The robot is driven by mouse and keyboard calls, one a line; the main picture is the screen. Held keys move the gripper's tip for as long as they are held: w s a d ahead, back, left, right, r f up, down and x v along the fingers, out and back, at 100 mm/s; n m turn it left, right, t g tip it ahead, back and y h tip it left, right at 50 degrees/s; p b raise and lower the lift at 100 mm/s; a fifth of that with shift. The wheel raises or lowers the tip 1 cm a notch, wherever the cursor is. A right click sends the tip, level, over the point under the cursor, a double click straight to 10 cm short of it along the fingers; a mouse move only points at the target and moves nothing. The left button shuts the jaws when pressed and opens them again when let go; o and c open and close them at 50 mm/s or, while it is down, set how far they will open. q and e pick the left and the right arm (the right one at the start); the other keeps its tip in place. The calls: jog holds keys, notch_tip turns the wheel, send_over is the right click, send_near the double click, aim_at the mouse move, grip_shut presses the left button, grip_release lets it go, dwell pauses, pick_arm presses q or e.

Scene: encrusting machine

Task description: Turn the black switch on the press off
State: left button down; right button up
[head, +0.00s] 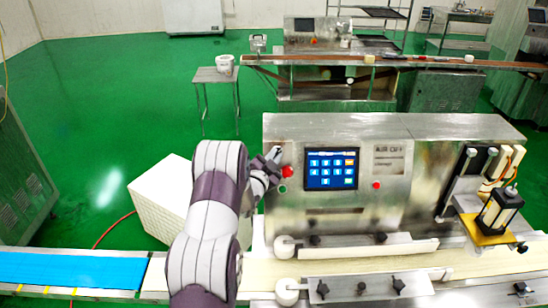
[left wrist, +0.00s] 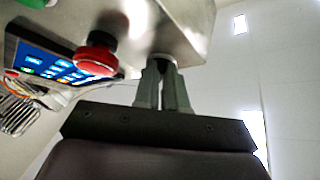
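The press is the steel machine (head: 400,205) with a blue touch screen (head: 331,169). My left gripper (head: 275,155) reaches the upper left of its front panel, just above a red button (head: 287,172). In the left wrist view, the two grey fingers (left wrist: 164,75) are close together at a small round fitting on the panel, with a dark part between their tips. This appears to be the black switch (left wrist: 162,60), mostly hidden by the fingers, so its turn position cannot be told. The red button (left wrist: 97,54) is beside it. My right gripper is not in view.
A green button (head: 282,188) sits below the red one, and another red button (head: 376,185) is right of the screen. A conveyor with a blue belt (head: 70,270) runs along the front. A white box (head: 165,200) stands behind my left arm. Green floor is open at the left.

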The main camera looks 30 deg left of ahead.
pick_arm(q)
jog(key=shift+d, duration=0.1)
